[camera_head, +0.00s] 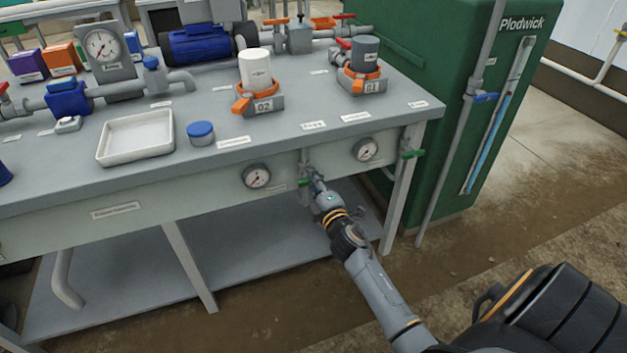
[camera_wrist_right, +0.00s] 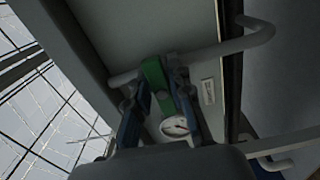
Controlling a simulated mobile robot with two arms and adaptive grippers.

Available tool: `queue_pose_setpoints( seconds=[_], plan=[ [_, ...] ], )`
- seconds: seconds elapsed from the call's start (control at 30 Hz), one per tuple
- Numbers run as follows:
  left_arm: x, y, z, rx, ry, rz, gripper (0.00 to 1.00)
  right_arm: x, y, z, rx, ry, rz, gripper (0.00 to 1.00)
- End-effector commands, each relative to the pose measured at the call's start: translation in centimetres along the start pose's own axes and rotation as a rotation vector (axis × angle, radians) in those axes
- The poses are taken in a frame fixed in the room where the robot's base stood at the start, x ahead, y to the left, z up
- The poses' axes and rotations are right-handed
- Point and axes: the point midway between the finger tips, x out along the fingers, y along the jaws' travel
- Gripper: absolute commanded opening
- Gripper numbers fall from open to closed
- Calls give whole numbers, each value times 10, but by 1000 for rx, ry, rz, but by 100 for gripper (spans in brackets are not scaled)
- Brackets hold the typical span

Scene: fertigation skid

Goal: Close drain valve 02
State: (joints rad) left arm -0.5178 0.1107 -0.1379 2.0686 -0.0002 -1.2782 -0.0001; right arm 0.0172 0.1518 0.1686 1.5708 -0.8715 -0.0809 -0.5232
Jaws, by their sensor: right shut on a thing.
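A green valve handle (camera_head: 304,183) sits on a thin grey pipe at the front of the skid, below the table edge. My right gripper (camera_head: 317,182) reaches it from the front and is shut on it. In the right wrist view the green handle (camera_wrist_right: 157,82) lies between the two dark fingers (camera_wrist_right: 157,100) and stands roughly across the grey pipe (camera_wrist_right: 220,48). The fingers partly hide the handle. I cannot read a number at this valve. A second green handle (camera_head: 412,154) is to the right, by the table leg, untouched. My left gripper is not in view.
Gauges (camera_head: 257,176) (camera_head: 366,149) sit on the front panel on either side of the gripper. Filter housings marked 02 (camera_head: 254,68) and 01 (camera_head: 365,52) stand on the table. A green cabinet (camera_head: 450,85) is at right. A lower shelf (camera_head: 245,255) lies below.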

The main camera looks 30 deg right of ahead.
Motion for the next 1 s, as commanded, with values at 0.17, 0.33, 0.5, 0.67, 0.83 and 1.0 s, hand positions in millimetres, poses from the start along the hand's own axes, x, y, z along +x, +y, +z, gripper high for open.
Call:
queue_pose_setpoints(
  seconds=[0.17, 0.33, 0.5, 0.67, 0.83, 1.0],
  plan=[
    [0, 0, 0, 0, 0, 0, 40, 1, 1, 0, 2, -1, 2, 23],
    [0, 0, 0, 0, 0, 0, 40, 0, 1, 0, 1, -1, 1, 40],
    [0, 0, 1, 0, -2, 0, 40, 0, 0, 0, 0, 0, 1, 40],
    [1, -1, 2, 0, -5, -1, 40, -8, 0, 0, 0, 0, 0, 40],
    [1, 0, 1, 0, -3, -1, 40, -36, -1, 0, 1, -1, -3, 40],
    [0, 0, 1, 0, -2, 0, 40, -73, -1, 0, 2, -1, -2, 40]
  ],
)
